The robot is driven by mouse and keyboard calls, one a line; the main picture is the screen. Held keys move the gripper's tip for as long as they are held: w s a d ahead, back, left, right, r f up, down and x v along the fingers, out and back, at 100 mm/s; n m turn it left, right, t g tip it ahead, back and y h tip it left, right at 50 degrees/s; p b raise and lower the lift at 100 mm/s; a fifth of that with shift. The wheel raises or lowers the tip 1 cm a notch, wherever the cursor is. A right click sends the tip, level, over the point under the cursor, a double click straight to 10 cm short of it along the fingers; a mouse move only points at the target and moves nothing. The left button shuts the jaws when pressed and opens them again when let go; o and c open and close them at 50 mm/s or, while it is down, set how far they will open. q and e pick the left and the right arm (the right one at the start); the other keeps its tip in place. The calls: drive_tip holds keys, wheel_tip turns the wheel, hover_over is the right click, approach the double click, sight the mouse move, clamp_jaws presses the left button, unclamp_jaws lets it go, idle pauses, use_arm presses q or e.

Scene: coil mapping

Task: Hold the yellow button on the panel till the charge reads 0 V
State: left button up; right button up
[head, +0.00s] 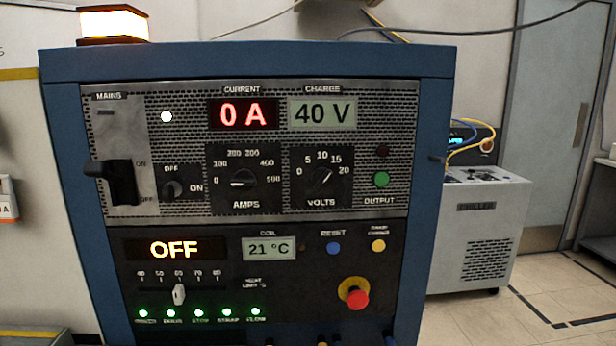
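The control panel (320,290) fills the left and middle of the head view. The yellow button (378,245) is on its lower right part, beside the blue RESET button (334,248), and nothing touches it. The CHARGE display (322,114) reads 40 V. The CURRENT display (242,114) reads 0 A in red. A lower display (174,249) reads OFF. The coil display (269,248) reads 21 °C. Neither of my grippers shows in this view.
A red emergency knob (356,294) sticks out below the yellow button. A green button (381,179) is above it. A mains lever (121,182) juts out at left. A lit amber beacon (113,25) stands on top. A chiller (482,230) stands behind at right, with clear floor beside it.

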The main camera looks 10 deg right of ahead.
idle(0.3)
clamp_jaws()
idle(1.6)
